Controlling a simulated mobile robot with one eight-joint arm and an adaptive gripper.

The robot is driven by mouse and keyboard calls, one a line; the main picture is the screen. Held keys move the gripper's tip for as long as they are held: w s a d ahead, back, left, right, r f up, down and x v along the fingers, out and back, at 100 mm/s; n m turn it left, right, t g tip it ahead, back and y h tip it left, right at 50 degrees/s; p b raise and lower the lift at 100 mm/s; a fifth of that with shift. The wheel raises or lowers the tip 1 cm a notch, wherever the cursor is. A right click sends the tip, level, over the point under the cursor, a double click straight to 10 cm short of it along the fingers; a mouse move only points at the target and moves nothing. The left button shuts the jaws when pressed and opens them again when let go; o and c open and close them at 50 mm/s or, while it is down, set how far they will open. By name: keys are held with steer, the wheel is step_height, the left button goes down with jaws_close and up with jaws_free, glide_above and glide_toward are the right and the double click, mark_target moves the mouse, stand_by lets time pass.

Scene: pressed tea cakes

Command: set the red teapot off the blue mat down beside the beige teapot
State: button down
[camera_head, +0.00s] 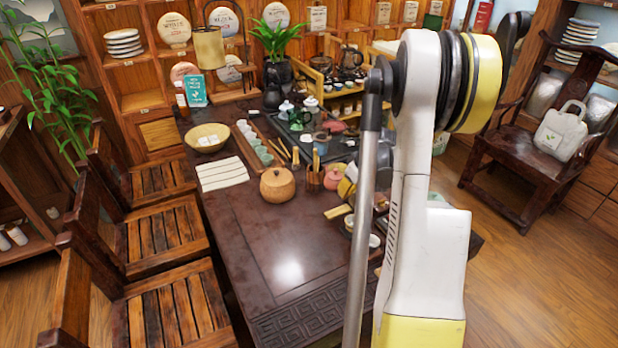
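A small reddish-pink pot (333,178) stands on the dark table, just left of my arm; at this size I cannot tell whether it is the red teapot. Another reddish object (334,126) lies at the right of the dark tea tray, its shape unclear. I cannot make out a blue mat. A pale teapot-like vessel (310,104) stands at the back of the tray, but whether it is the beige teapot is unclear. My arm crosses the right of the table and hides part of it. My gripper is not discernible.
The dark table (237,243) is bare at its front left. Chairs line the left side.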

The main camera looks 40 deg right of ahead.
steer(key=b, duration=0.4)
glide_above(309, 224)
steer(key=s, duration=0.1)
steer(key=f, duration=0.6)
steer(key=shift+s+a+f, duration=0.1)
steer(key=shift+s+f, duration=0.1)
steer(key=shift+f, duration=0.1)
step_height(309, 224, down, 4)
steer(key=shift+b, duration=0.95)
steer(key=shift+r, duration=0.15)
steer(key=c, duration=2.1)
jaws_free()
steer(key=shift+f, duration=0.2)
steer(key=shift+c, duration=0.2)
steer(key=o, duration=0.5)
steer(key=shift+r, duration=0.15)
